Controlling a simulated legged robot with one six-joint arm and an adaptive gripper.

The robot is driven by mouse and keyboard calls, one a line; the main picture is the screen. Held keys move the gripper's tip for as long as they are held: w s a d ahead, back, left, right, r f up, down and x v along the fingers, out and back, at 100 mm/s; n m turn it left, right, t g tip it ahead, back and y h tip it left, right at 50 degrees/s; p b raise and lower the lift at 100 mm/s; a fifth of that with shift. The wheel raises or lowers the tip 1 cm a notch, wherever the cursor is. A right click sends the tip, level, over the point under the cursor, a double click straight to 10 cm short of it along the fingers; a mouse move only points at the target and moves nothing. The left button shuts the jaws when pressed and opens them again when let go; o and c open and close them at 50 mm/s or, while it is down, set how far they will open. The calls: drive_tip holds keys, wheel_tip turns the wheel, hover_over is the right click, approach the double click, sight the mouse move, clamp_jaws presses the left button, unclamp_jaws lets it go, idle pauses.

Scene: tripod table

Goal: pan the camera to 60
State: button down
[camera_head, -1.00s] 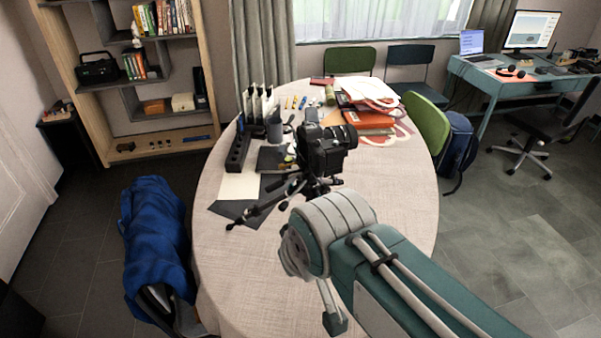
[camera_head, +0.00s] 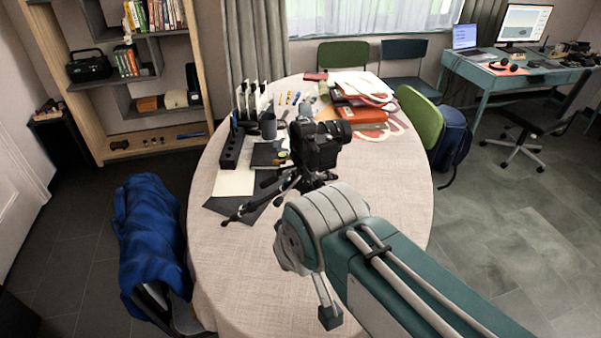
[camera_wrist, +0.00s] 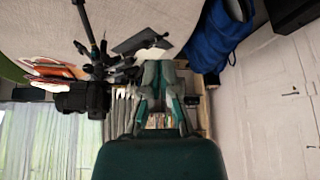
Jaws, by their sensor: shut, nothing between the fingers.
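A black camera (camera_head: 313,150) stands upright on a small black tripod (camera_head: 244,212) on the round table (camera_head: 255,275). Its lens faces right in the head view. In the wrist view, which is upside down, the camera (camera_wrist: 86,98) is left of my gripper, with its tripod (camera_wrist: 94,45) above it. My gripper (camera_wrist: 159,66) is shut and empty, its fingertips together. It is apart from the camera in that picture; the depth between them is hard to judge. In the head view my arm reaches in from the lower right and I cannot make out the gripper.
A black organiser (camera_head: 232,150), a grey mug (camera_head: 268,125) and red folders (camera_head: 358,113) crowd the table behind the camera. Blue cloth (camera_head: 150,230) covers a chair at left. A green chair (camera_head: 419,120) stands at right. The table's near part is bare.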

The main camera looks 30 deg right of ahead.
drive_tip(key=c, duration=1)
unclamp_jaws()
drive_tip(key=o, duration=0.5)
drive_tip(key=shift+d+f, duration=0.1)
drive_tip(key=shift+f, duration=0.15)
drive_tip(key=shift+c, duration=0.2)
drive_tip(key=w+d+f+n+g+h, duration=0.2)
drive_tip(key=d+f+n+g+h, duration=0.2)
drive_tip(key=f, duration=0.1)
drive_tip(key=n+t+h, duration=0.7)
drive_tip(key=n+h, duration=0.5)
drive_tip(key=n, duration=0.6)
approach(278, 201)
drive_tip(key=x, duration=0.7)
drive_tip(key=f+x, duration=0.1)
drive_tip(key=x, duration=0.2)
drive_tip(key=shift+w+d, duration=0.25)
drive_tip(key=shift+w, duration=0.15)
clamp_jaws()
